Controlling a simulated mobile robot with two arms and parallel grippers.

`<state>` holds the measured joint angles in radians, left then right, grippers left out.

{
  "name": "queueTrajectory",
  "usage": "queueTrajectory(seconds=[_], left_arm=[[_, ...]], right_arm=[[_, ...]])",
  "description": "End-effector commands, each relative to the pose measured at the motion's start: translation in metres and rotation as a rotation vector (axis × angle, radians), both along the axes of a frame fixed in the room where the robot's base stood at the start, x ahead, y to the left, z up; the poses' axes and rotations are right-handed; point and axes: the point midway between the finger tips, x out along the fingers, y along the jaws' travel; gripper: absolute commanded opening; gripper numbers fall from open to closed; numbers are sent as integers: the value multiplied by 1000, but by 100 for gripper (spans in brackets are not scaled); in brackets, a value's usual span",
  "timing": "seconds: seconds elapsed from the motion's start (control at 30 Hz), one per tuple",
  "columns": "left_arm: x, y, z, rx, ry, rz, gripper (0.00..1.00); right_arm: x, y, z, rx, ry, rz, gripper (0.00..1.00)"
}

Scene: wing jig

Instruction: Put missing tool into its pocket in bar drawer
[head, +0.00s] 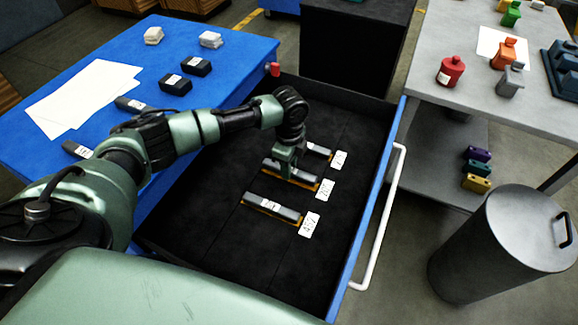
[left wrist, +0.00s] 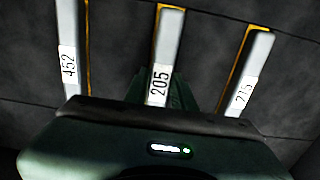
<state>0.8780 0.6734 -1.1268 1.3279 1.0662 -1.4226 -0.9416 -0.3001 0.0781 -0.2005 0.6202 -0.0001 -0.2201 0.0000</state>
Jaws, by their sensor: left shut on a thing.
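The open bar drawer (head: 205,230) has a black lining. My left gripper (head: 286,166) is inside it, shut on the middle grey bar (head: 304,179), labelled 205 in the left wrist view (left wrist: 168,40). An orange pocket edge shows along this bar; I cannot tell whether it is fully seated. A near bar (head: 268,207) and a far bar (head: 319,150) lie on either side, along orange-edged pockets. In the left wrist view the outer bars read 452 (left wrist: 68,30) and apparently 215 (left wrist: 255,55). My right gripper is out of view.
White number cards (head: 310,224) lie beside the bars. The drawer's white handle (head: 379,220) is at the right. A blue table (head: 225,45) with dark blocks and paper stands left. A grey bin (head: 490,250) and a grey table (head: 440,85) stand right.

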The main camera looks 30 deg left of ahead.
Motion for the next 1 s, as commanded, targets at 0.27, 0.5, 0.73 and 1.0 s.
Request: queueTrajectory(seconds=[0.27,0.5,0.73,1.0], left_arm=[[1,0,-2,-1,-2,0,0],[1,0,-5,-1,-2,0,0],[1,0,-8,-1,-2,0,0],[1,0,-9,-1,-3,0,0]], right_arm=[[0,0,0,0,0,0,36],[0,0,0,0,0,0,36],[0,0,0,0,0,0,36],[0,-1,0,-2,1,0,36]])
